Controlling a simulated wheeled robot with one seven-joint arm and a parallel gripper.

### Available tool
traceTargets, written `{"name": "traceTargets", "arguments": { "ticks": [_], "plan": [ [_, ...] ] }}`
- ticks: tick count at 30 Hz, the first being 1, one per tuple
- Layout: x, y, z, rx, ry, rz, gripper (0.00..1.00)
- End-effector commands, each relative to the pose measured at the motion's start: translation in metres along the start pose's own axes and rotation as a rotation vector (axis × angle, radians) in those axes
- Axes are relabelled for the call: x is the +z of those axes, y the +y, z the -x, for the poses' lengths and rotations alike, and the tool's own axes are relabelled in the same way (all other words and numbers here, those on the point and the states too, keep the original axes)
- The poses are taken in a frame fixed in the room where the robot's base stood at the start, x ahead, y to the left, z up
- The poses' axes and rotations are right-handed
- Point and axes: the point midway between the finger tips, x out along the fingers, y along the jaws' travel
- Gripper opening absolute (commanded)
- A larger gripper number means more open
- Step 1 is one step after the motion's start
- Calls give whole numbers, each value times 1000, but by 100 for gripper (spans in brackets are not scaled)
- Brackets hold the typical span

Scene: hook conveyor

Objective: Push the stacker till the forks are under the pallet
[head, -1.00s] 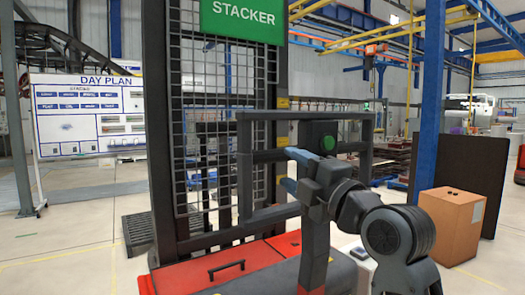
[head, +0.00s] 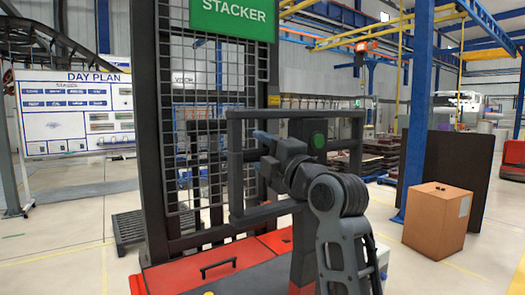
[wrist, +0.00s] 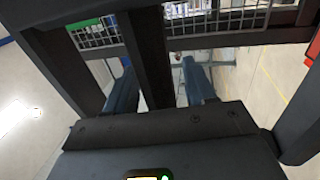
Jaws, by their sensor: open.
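The stacker has a red base (head: 245,262), a dark mast with wire mesh (head: 205,100) and a green STACKER sign (head: 234,14). A dark rectangular handle frame (head: 236,165) stands on its near side. A dark slatted pallet (head: 128,229) lies on the floor beyond the mast at left, partly hidden by it. The forks are hidden, so I cannot tell where they are relative to the pallet. My gripper (head: 260,155) is open inside the handle frame outline. In the wrist view, its blue fingers (wrist: 160,88) stand on either side of a dark bar (wrist: 148,55); contact is unclear.
An orange-brown box (head: 437,222) stands on the floor at right, before a dark panel (head: 445,165) and a blue column (head: 415,120). A day plan board (head: 75,115) stands at left. Pale floor is clear at left and right front.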

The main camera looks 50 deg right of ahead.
Motion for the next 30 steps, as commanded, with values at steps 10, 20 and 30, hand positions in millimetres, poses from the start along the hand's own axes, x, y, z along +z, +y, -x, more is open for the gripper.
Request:
{"name": "traceTargets", "arguments": {
  "ticks": [10, 20, 30],
  "plan": [
    [0, 0, 0, 0, 0, 0, 32],
    [0, 0, 0, -1, 0, 0, 0],
    [0, -1, -1, -1, 0, 0, 0]
  ]
}}
